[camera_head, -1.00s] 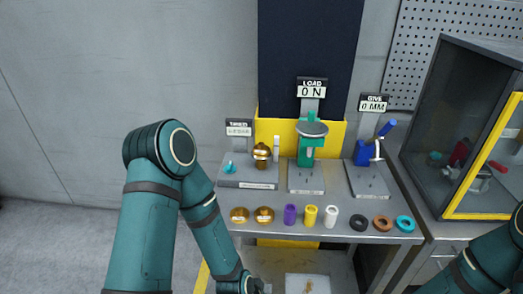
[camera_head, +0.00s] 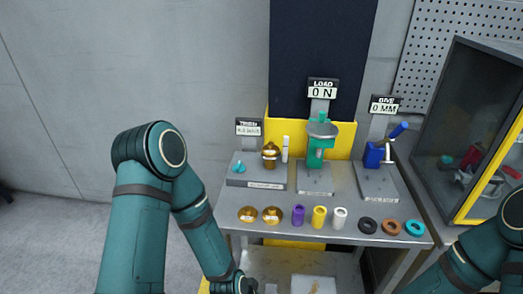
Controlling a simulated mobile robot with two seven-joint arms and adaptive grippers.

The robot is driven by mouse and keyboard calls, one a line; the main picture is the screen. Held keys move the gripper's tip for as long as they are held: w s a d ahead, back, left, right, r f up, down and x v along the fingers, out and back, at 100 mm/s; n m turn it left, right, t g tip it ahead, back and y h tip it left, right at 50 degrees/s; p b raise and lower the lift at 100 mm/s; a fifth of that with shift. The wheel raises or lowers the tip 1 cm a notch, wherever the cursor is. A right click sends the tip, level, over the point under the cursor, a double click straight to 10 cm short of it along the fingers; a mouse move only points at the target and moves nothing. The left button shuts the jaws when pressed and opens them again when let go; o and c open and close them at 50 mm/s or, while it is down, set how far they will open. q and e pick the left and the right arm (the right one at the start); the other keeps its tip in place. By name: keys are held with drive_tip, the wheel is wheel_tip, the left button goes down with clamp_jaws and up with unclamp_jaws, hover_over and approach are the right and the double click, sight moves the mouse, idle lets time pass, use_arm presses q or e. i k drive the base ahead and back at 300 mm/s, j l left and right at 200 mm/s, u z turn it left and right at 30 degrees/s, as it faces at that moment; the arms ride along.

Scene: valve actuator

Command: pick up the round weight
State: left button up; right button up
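Two round brass weights, a left one (camera_head: 247,214) and a right one (camera_head: 272,215), lie side by side at the front left of the grey table (camera_head: 340,229). A taller knobbed brass piece (camera_head: 270,158) stands on the left fixture behind them. I cannot tell which of these the task means. My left arm bends down in front of the table's left side. Its wrist end is at the bottom edge, below the tabletop, and its fingers cannot be made out. My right arm enters at the lower right, with its gripper out of view. Nothing blocks the brass pieces.
Purple (camera_head: 298,215), yellow (camera_head: 319,217) and white (camera_head: 340,219) cylinders stand right of the brass discs. Black, brown and teal rings (camera_head: 414,228) follow. Behind are a green load stand (camera_head: 321,145) and a blue fixture (camera_head: 374,156). A glass-fronted cabinet (camera_head: 465,125) borders the right.

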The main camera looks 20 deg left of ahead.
sight(270, 149)
drive_tip(key=i+j+u, duration=0.1)
drive_tip(key=j+u, duration=0.15)
drive_tip(key=i+j+u, duration=0.1)
drive_tip(key=j+u, duration=0.15)
drive_tip(key=j, duration=0.15)
drive_tip(key=i+j+u, duration=0.15)
drive_tip(key=u, duration=0.25)
drive_tip(key=i+j+u, duration=0.2)
drive_tip(key=u, duration=0.2)
drive_tip(key=i+j+u, duration=0.2)
drive_tip(key=u, duration=0.2)
drive_tip(key=i+j, duration=0.3)
drive_tip(key=i, duration=0.2)
drive_tip(key=i+j+z, duration=0.15)
drive_tip(key=i+j, duration=0.15)
drive_tip(key=i, duration=0.2)
drive_tip(key=i+z, duration=0.1)
drive_tip(key=z, duration=0.75)
drive_tip(key=i+j+z, duration=0.1)
drive_tip(key=z, duration=0.35)
drive_tip(key=j+z, duration=0.15)
drive_tip(key=z, duration=0.3)
drive_tip(key=i+j+z, duration=0.1)
drive_tip(key=z, duration=0.35)
drive_tip(key=j+z, duration=0.15)
drive_tip(key=z, duration=0.25)
drive_tip(key=j+z, duration=0.15)
drive_tip(key=z, duration=0.3)
